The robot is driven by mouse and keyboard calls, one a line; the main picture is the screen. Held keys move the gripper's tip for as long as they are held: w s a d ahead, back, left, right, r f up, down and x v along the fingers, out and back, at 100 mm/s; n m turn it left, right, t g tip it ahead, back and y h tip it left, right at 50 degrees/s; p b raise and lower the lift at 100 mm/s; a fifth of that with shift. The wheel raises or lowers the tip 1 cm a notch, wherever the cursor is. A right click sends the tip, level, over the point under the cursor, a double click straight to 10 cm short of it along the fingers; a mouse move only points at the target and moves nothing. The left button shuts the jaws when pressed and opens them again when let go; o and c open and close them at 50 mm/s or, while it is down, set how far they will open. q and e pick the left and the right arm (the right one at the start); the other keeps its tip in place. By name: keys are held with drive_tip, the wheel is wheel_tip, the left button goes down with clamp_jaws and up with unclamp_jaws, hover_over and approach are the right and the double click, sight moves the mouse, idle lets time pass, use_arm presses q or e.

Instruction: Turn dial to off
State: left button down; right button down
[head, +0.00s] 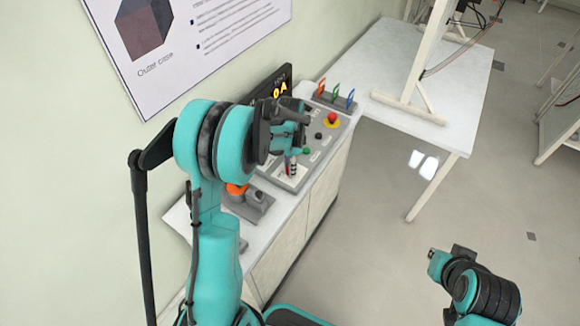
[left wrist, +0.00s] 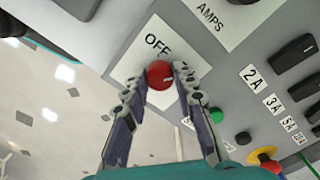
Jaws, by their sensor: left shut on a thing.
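A red round knob (left wrist: 160,75) with a small white mark sits over a white plate lettered OFF (left wrist: 165,48) on the grey panel. In the left wrist view my left gripper (left wrist: 160,78) has its two fingertips on either side of the knob, shut on it. In the head view the left gripper (head: 290,132) is above the near part of the grey control panel (head: 325,148); its fingers partly hide what they hold. My right gripper (head: 438,262) is at the lower right, away from the panel; its jaws are too small to read.
A red emergency button on yellow (head: 331,120) and a green button (head: 306,151) are close by. A lit display (head: 282,89) stands behind.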

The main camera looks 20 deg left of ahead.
use_arm(q)
drive_tip(key=n, duration=0.4)
drive_tip(key=n+b, duration=0.1)
drive_tip(key=n, duration=0.7)
drive_tip(key=shift+n, duration=2.1)
drive_tip(key=c, duration=1.2)
unclamp_jaws()
wheel_tip(320, 180, up, 12)
